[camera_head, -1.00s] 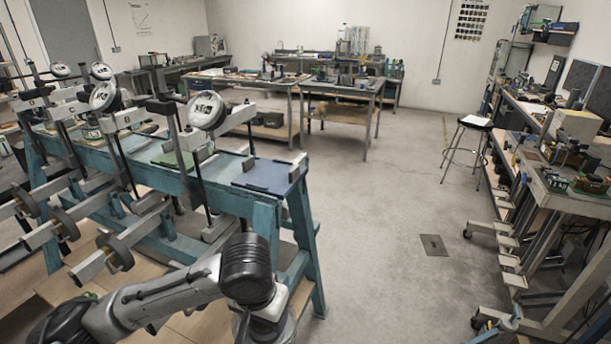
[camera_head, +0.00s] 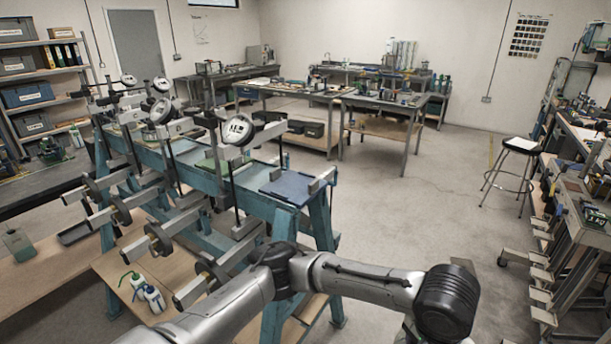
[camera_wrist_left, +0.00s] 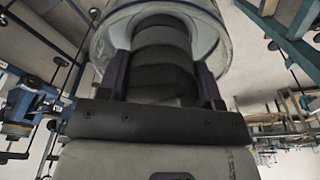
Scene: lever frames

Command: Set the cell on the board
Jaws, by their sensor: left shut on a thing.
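In the left wrist view my left gripper (camera_wrist_left: 163,85) is shut on the cell (camera_wrist_left: 215,38), a clear round vessel with a dark ribbed stack inside. Its far part is cut off by the top of the picture. In the head view my left arm crosses the bottom, but its gripper and the cell are out of the picture. My right gripper is in neither view.
Several lever frames with dial gauges (camera_head: 238,130) and round weights (camera_head: 158,239) line the bench. Wash bottles (camera_head: 153,298) stand on the low wooden shelf. A stool (camera_head: 514,170) and a cluttered side bench (camera_head: 583,200) are at right. The floor between is clear.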

